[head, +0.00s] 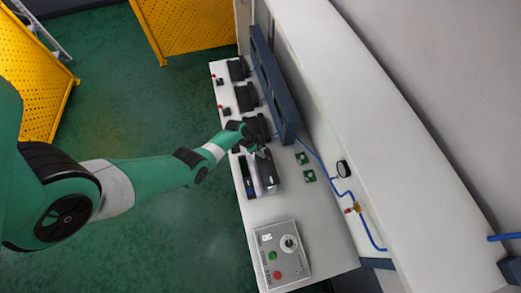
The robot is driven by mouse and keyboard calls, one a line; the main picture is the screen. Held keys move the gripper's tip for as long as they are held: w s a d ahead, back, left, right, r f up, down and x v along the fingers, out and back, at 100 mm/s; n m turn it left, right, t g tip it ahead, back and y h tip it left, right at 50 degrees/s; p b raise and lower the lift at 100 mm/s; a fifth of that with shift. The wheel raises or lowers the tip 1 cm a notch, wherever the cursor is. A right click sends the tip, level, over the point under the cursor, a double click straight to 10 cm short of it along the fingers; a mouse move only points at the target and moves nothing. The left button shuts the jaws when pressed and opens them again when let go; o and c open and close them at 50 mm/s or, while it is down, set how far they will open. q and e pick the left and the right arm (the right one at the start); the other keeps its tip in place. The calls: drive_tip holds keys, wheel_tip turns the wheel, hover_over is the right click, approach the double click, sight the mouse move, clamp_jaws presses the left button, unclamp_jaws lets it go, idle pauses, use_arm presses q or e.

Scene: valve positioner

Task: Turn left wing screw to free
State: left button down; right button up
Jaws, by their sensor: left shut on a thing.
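My left gripper (261,152) reaches in from the left over the white bench. It is shut on a small part at the far end of a black and grey device (268,176). The fingers hide that part, so I cannot make out a wing screw or how it is turned. My right gripper is not in view.
The white bench (309,218) carries several black units along its far half and a grey control box (281,254) with buttons and a knob at the near end. Green floor lies left.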

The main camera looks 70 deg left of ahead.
use_arm(q)
drive_tip(key=shift+n, duration=0.3)
drive_tip(key=n, duration=0.1)
drive_tip(key=n+y+p, duration=0.1)
drive_tip(key=shift+d+n, duration=0.2)
drive_tip(key=shift+n, duration=0.1)
drive_tip(key=n, duration=0.1)
drive_tip(key=n+y, duration=0.1)
drive_tip(key=n, duration=0.1)
drive_tip(key=shift+w+d+n+y, duration=0.1)
drive_tip(key=shift+d+n+y, duration=0.1)
drive_tip(key=shift+n+y, duration=0.1)
drive_tip(key=n+g, duration=0.1)
drive_tip(key=n, duration=0.1)
drive_tip(key=n+y+b, duration=0.1)
drive_tip(key=n, duration=0.2)
drive_tip(key=shift+w+d+g+y, duration=0.2)
drive_tip(key=shift+g+y, duration=0.1)
drive_tip(key=shift+g, duration=0.1)
drive_tip(key=n, duration=0.3)
drive_tip(key=shift+w+g, duration=0.1)
drive_tip(key=shift+g, duration=0.3)
drive_tip(key=shift+w+n+g+y, duration=0.1)
drive_tip(key=shift+n+g+y, duration=0.35)
drive_tip(key=shift+n, duration=1.05)
drive_tip(key=shift+g, duration=0.25)
